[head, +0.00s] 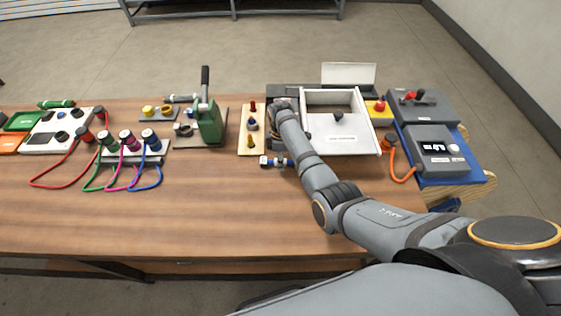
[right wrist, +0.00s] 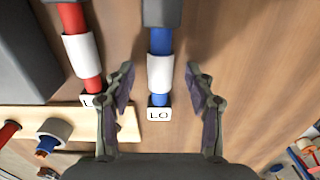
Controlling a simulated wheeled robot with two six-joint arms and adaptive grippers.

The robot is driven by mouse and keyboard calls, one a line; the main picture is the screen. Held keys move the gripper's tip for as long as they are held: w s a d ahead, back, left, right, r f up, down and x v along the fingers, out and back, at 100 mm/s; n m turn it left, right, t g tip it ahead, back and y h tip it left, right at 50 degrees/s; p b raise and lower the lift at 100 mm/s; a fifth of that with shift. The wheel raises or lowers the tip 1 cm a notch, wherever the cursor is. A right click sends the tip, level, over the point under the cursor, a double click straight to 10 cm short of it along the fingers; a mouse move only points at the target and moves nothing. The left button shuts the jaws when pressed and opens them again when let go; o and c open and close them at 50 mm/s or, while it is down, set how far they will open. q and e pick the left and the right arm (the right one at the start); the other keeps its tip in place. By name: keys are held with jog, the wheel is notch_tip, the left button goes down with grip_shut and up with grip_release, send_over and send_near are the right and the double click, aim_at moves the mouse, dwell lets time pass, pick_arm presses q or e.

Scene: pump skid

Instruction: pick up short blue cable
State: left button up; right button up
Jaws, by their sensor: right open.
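The short blue cable (right wrist: 160,68) lies on the wooden table in the right wrist view, with a white sleeve, a dark end at the top and a white "LO" label at its lower end. My right gripper (right wrist: 160,78) is open, with one finger on each side of the cable's lower half and no visible contact. Its fingers are hidden in the head view. My left gripper is not in view.
A similar red cable (right wrist: 80,45) lies close to the left finger. A wooden peg board (right wrist: 75,118) is at lower left. In the head view, a white tray (head: 362,153) stands right of my arm, and a green press (head: 209,122) left. The front table area is clear.

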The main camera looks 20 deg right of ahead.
jog(key=shift+c, duration=0.7)
jog(key=c, duration=1)
jog(key=shift+r, duration=0.1)
notch_tip(320, 180, up, 18)
jog(key=shift+p, duration=1)
